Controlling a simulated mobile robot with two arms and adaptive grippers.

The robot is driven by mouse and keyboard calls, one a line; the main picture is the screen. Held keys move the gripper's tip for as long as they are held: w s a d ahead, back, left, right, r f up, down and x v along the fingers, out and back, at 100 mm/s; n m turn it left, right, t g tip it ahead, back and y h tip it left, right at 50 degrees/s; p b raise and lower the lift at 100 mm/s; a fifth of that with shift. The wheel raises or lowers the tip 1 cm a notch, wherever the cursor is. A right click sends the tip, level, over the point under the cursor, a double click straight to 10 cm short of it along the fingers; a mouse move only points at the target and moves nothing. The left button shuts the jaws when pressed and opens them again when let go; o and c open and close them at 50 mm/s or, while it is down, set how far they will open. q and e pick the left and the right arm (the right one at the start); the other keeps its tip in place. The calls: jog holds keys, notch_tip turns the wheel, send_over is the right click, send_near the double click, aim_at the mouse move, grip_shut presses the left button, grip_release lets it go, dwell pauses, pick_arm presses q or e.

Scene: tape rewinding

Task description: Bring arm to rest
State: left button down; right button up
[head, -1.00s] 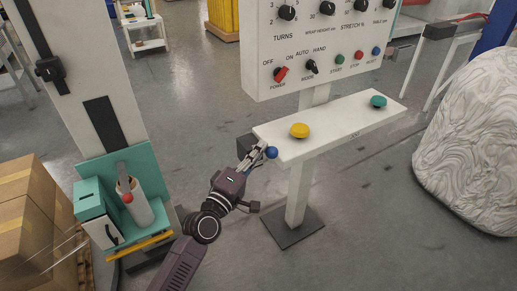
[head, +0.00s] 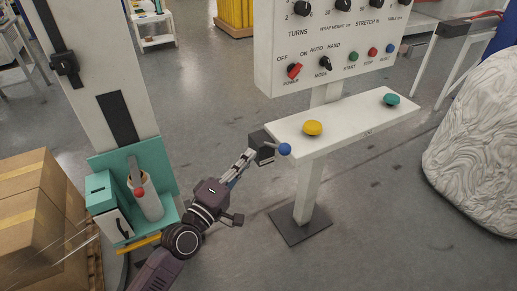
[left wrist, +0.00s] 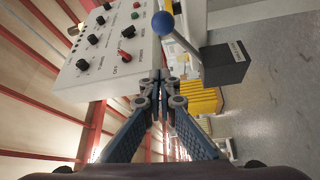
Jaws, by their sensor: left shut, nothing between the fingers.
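My left arm comes up from the bottom of the head view. Its gripper (head: 246,158) is shut and empty, just left of the dark box with the blue-knobbed lever (head: 284,149) at the shelf's left end. In the left wrist view my gripper's fingertips (left wrist: 161,76) are together with nothing between them. The blue knob (left wrist: 163,22) and its lever box (left wrist: 226,66) stand beyond the fingertips there, apart in the picture. Whether the fingers touch the lever box cannot be told from the head view. My right gripper is not in view.
The white control panel (head: 330,75) stands above the shelf (head: 365,124), which carries a yellow button (head: 313,128) and a green button (head: 391,99). A teal roll carriage (head: 107,183) and cardboard boxes (head: 38,205) are at left. A wrapped load (head: 475,140) is at right. Grey floor is open between.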

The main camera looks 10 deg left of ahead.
pick_arm(q)
jog(key=shift+s+a+f, duration=0.3)
jog(key=shift+s+a, duration=0.2)
jog(key=shift+a, duration=0.1)
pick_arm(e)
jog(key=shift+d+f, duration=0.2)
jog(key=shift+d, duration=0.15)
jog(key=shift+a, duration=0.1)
